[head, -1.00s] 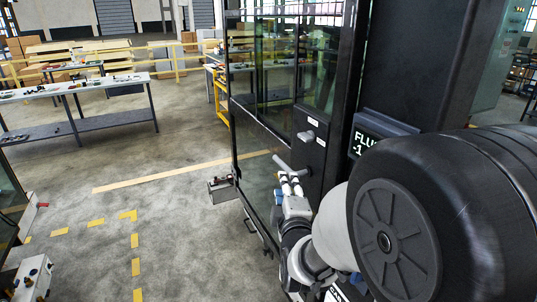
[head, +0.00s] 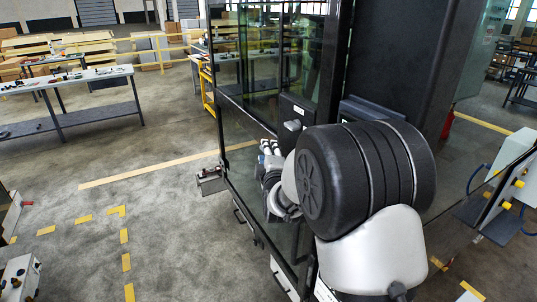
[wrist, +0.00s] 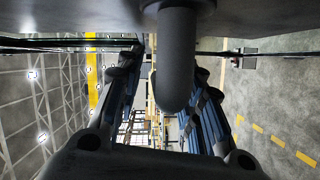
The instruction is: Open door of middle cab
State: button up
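The cab (head: 405,50) has a black frame and a glass door (head: 242,150) facing left in the head view. A dark lock plate with a grey knob (head: 292,125) is on the door side. In the wrist view a grey round-ended bar, which looks like the door handle (wrist: 175,65), reaches down between the fingers of my gripper (wrist: 163,95). The fingers are spread apart on either side of it; a firm grip does not show. In the head view my gripper (head: 268,152) is close to the door, below the knob, and my arm hides the handle. The door looks closed.
A grey control box (head: 20,275) is at lower left. A workbench (head: 75,108) stands at the back left. The floor left of the door, with yellow tape (head: 130,172), is mostly clear.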

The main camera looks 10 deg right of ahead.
jog(key=shift+c, duration=0.2)
grip_shut()
dwell(0.5)
